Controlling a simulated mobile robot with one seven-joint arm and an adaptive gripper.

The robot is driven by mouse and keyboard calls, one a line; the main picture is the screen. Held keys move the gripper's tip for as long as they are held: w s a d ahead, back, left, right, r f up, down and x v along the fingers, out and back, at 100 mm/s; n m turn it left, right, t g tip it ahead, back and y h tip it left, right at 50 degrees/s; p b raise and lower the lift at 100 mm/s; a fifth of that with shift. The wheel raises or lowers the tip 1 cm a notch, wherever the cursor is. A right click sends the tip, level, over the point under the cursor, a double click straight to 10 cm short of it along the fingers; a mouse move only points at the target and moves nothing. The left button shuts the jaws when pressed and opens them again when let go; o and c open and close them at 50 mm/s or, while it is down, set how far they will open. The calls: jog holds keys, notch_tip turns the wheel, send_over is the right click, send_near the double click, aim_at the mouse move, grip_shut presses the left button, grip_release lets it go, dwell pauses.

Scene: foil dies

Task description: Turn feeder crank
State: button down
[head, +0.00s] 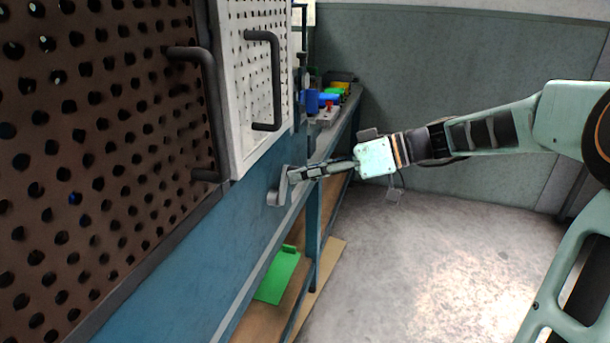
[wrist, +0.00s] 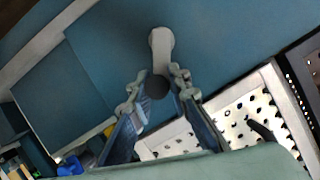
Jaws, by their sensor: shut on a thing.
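The feeder crank (head: 279,188) is a light grey arm on the blue front face below the perforated panels. In the wrist view the crank arm (wrist: 161,46) stands near the top centre, with a round dark handle (wrist: 157,88) at its lower end. My gripper (head: 293,175) reaches in from the right in the head view and is at the crank. In the wrist view its two fingers lie on either side of the dark handle and are shut on it. The far side of the handle is hidden.
A white perforated panel (head: 243,110) and a brown perforated panel (head: 110,120), both with dark bar handles, are above and left of the crank. Coloured parts (head: 330,98) lie on a bench behind. A green sheet (head: 278,276) lies below. The floor (head: 420,250) is clear.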

jog(key=c, duration=1.8)
grip_release()
jog(key=v, duration=1.2)
jog(key=shift+s, duration=0.1)
